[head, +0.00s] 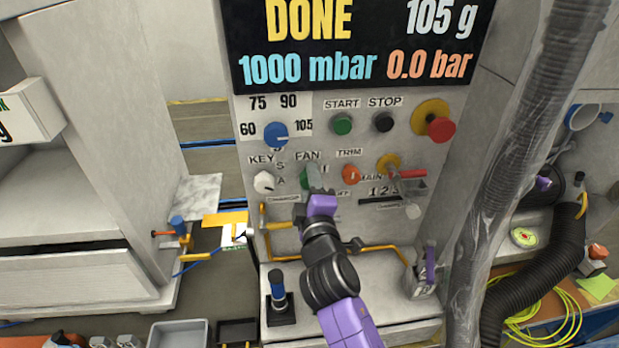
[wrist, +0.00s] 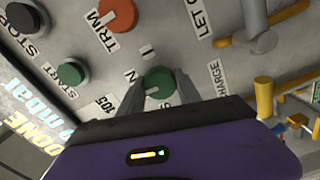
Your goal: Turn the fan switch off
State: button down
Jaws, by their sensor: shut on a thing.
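The fan switch (head: 306,177) is a green knob under the FAN label (head: 308,156) on the grey control panel. The head view shows it partly hidden behind my gripper (head: 316,184). In the wrist view the green knob (wrist: 155,77) sits between my two grey fingers, and my gripper (wrist: 158,88) is shut on it. A pale mark shows on the knob's face. The I label (wrist: 146,51) is beside it. Which position the knob points to is hard to tell.
The white KEY knob (head: 264,182) is left of the fan switch, and the orange TRIM knob (head: 351,174) is right of it. A red-handled lever (head: 411,173) is farther right. Yellow pipes (head: 283,225) run below. The screen (head: 357,40) above reads DONE.

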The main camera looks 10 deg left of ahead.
jog(key=shift+n, duration=0.4)
jog(key=c, duration=0.9)
grip_release()
jog(key=shift+o, duration=0.2)
jog(key=shift+s, duration=0.15)
jog(key=v, duration=0.7)
jog(key=shift+s, duration=0.3)
jog(key=shift+d, duration=0.1)
